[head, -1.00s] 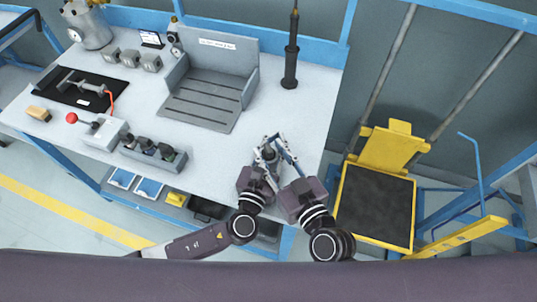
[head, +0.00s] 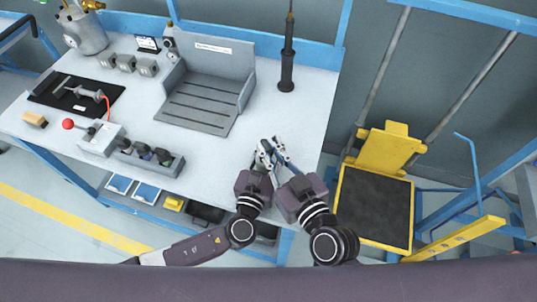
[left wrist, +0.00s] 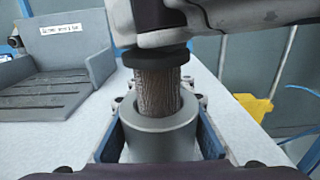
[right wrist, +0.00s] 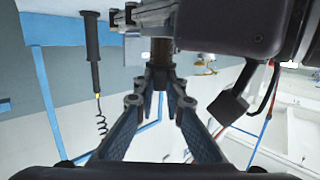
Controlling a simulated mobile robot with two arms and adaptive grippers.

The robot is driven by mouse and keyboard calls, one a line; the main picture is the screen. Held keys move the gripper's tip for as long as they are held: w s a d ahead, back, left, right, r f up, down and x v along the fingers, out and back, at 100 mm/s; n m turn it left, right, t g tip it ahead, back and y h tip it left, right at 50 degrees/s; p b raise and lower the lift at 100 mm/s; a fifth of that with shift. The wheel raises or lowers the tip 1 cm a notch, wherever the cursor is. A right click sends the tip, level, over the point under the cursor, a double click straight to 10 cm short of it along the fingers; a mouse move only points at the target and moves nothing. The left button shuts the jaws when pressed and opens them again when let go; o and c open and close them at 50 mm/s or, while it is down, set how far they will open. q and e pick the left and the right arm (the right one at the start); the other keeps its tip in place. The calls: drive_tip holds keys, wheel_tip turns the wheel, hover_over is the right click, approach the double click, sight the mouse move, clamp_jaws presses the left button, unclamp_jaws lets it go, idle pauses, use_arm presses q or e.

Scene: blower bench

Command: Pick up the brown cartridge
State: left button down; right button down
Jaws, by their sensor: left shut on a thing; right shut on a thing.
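The brown cartridge (left wrist: 158,90) stands upright in the left wrist view, with a black collar at its top. Its lower end sits inside a grey cup-like holder (left wrist: 160,135). My left gripper (head: 263,154) is shut on this grey holder, with a blue finger on each side of it. My right gripper (head: 279,149) comes in over the top. Its fingertips (right wrist: 160,76) are shut on the dark upper end of the cartridge, whose brown body (right wrist: 161,50) shows past them in the right wrist view. In the head view the grippers mostly hide the cartridge.
Both grippers are above the right front of the white bench (head: 225,155). A grey slatted fixture (head: 207,95) stands behind to the left, and a black upright tool (head: 287,70) at the back. A switch box (head: 148,158) is at left. A yellow cart (head: 375,205) is right of the bench.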

sight(263, 170)
wheel_tip(263, 170, up, 4)
drive_tip(key=shift+f, duration=0.1)
drive_tip(key=f+v, duration=0.2)
drive_tip(key=v, duration=1.5)
drive_tip(key=shift+s+d, duration=0.2)
drive_tip(key=shift+s, duration=0.4)
drive_tip(key=shift+f, duration=0.15)
use_arm(q)
drive_tip(key=c, duration=1.5)
unclamp_jaws()
drive_tip(key=shift+c, duration=0.2)
drive_tip(key=v, duration=1.2)
